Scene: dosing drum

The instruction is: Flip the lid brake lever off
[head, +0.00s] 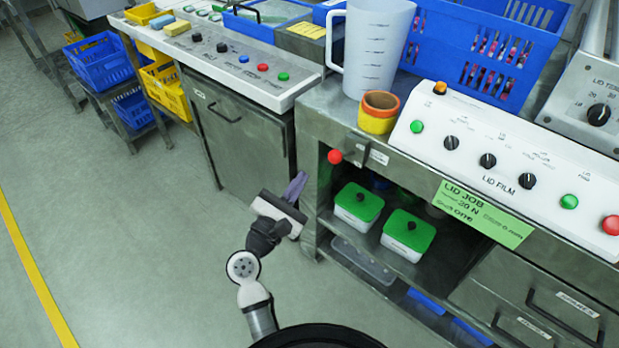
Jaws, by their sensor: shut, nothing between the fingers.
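A lever with a round red knob (334,157) sticks out at the left front corner of the steel bench, beside a dark metal bracket (355,149). A small label, too small to read, is right of the bracket. I take this to be the lid brake lever; its on or off position cannot be told. My gripper (297,186) has purple fingers, shut and empty. In the picture it is below and left of the red knob, apart from it, in front of the bench's left leg.
A "LID FILM" control panel (490,165) with knobs and buttons lies along the bench top. Yellow-orange tape rolls (378,112) and a clear jug (374,50) stand above the lever. Green-lidded tubs (358,205) sit on the shelf below. Open floor (130,250) lies left.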

